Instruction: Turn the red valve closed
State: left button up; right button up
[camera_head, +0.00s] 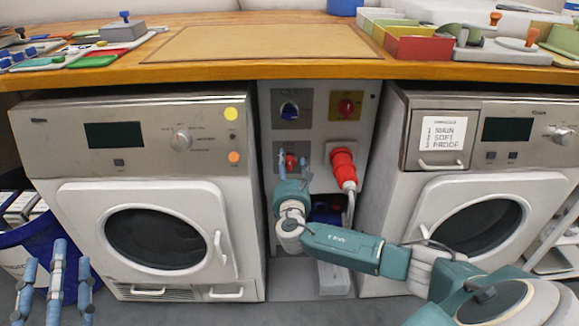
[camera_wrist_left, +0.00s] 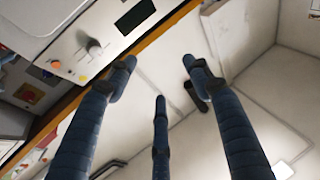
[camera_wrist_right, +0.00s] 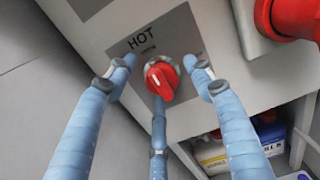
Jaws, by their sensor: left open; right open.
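The red valve (camera_wrist_right: 161,78) is a round red knob with a white mark, on a grey plate labelled HOT, in the right wrist view. In the head view it (camera_head: 291,161) sits on the panel between the two machines, partly hidden by my right gripper (camera_head: 293,163). In the right wrist view my right gripper (camera_wrist_right: 161,82) is open, with its blue fingers spread around the knob; contact cannot be told. My left gripper (camera_head: 56,265) is open and empty at the lower left, far from the valve. It also shows open in the left wrist view (camera_wrist_left: 160,75).
A blue knob (camera_head: 289,111) and a red knob on yellow (camera_head: 346,105) sit above the valve. A red plug (camera_head: 343,167) with a cable is close to its right. Washing machines (camera_head: 140,200) flank the panel, under a wooden counter (camera_head: 180,72). A blue bin (camera_head: 40,248) stands lower left.

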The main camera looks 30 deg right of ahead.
pick_arm(q)
jog(key=shift+s+r+t, duration=0.25)
jog(key=shift+r+t, duration=0.05)
jog(key=shift+r, duration=0.45)
pick_arm(e)
jog(key=shift+w+d, duration=0.2)
jog(key=shift+w, duration=0.1)
jog(key=c, duration=1.1)
